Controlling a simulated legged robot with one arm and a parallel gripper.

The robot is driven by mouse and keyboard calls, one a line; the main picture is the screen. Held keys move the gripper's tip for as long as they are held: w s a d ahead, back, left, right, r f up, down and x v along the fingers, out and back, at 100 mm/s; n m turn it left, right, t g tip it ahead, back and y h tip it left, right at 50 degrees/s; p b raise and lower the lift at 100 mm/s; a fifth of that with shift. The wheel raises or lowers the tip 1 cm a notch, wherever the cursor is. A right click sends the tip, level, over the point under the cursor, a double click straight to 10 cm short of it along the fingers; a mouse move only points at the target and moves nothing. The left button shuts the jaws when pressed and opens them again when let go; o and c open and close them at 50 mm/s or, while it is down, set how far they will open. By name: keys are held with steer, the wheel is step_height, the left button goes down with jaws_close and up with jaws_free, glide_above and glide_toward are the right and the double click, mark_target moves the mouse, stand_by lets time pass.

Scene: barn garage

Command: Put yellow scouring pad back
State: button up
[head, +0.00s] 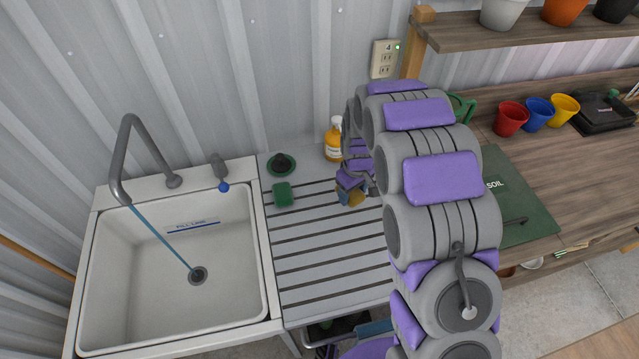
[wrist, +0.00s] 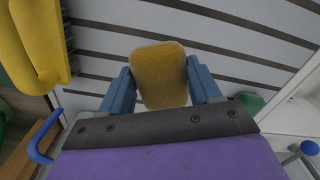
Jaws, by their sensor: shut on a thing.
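The yellow scouring pad (wrist: 160,75) is between the two blue fingers of my gripper (wrist: 161,88) in the wrist view. The gripper is shut on it. In the head view the pad (head: 357,199) shows as a small yellow patch at my gripper (head: 349,193), over the right part of the slatted drainboard (head: 310,262). I cannot tell whether the pad touches the slats. A green scouring pad (head: 283,194) lies at the drainboard's upper left. My arm hides part of the drainboard's right side.
A white sink (head: 190,318) with a faucet stands left of the drainboard. A dark green round item (head: 281,163) and a yellow bottle (head: 333,145) stand along the back. A wooden bench (head: 560,170) with coloured cups is at right. The drainboard's front is clear.

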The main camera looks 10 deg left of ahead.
steer(key=a, duration=0.3)
steer(key=w+a+f, duration=0.1)
steer(key=a, duration=0.2)
steer(key=w+a+b, duration=0.1)
steer(key=a, duration=0.2)
steer(key=shift+w+a+f, duration=0.1)
steer(key=shift+w+f, duration=0.05)
steer(key=shift+w, duration=0.05)
steer(key=shift+w+a, duration=0.15)
steer(key=shift+w, duration=0.1)
